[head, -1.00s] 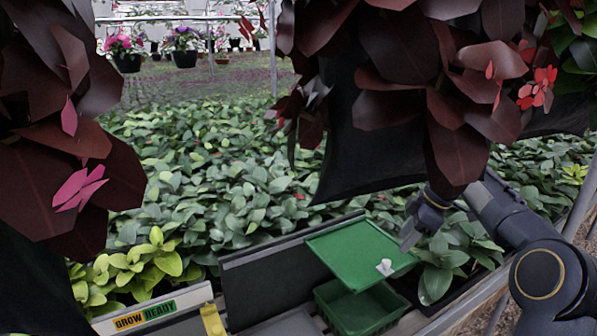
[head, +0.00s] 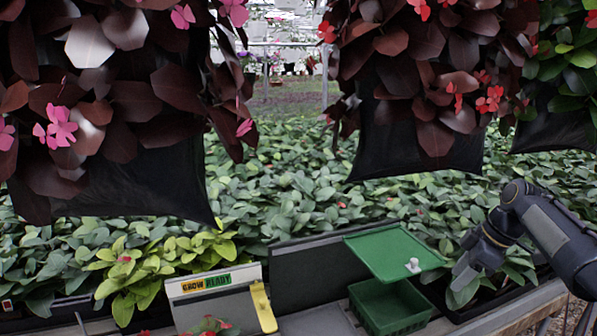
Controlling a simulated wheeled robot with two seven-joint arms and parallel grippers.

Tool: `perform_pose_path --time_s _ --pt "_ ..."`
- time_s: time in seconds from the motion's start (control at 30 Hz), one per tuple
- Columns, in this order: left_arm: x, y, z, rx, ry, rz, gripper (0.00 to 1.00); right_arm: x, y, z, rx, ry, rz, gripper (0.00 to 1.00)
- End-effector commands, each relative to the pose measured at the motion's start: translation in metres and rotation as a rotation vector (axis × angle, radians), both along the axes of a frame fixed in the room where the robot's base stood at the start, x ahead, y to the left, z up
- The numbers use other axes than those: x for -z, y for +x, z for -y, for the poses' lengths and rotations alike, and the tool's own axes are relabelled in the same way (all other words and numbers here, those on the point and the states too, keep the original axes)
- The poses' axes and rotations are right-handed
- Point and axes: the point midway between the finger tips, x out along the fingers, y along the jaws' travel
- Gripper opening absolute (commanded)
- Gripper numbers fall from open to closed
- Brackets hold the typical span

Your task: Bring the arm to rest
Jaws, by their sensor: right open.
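My right arm comes in from the right edge of the head view. Its dark gripper (head: 466,276) points down and is open, with no object seen between its fingers. It is just right of a green basket (head: 392,309) and its green lid (head: 395,252), in front of leafy plants. The lid, with a small white knob (head: 413,266), is raised and tilted above the basket. I cannot tell whether the gripper touches any leaves. My left gripper is not in view.
Hanging planters (head: 415,145) with dark red leaves fill the upper view. A sign reading "GROW READY" (head: 207,283) and a yellow tool or strip (head: 262,308) are left of a dark panel (head: 318,255). Dense green plants (head: 300,190) spread behind.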

Motion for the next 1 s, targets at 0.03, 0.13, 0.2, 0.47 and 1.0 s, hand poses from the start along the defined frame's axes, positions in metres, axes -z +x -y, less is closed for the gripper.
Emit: perform_pose_path --time_s 0.03,0.13,0.2,0.47,1.0 --pt "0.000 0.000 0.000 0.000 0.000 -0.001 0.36 -0.002 -0.004 -0.003 0.011 -0.001 -0.002 0.43" --pt "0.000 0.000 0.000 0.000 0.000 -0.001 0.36 -0.008 -0.013 -0.009 0.045 -0.003 -0.005 0.43" --pt "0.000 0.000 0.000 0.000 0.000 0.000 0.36 -0.013 -0.020 -0.013 0.073 -0.003 -0.007 0.43" --pt "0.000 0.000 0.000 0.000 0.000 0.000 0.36 -0.031 -0.066 -0.039 0.238 0.007 -0.019 0.43" --pt "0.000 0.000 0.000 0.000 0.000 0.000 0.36 0.032 -0.283 -0.129 0.981 0.291 -0.083 0.43"
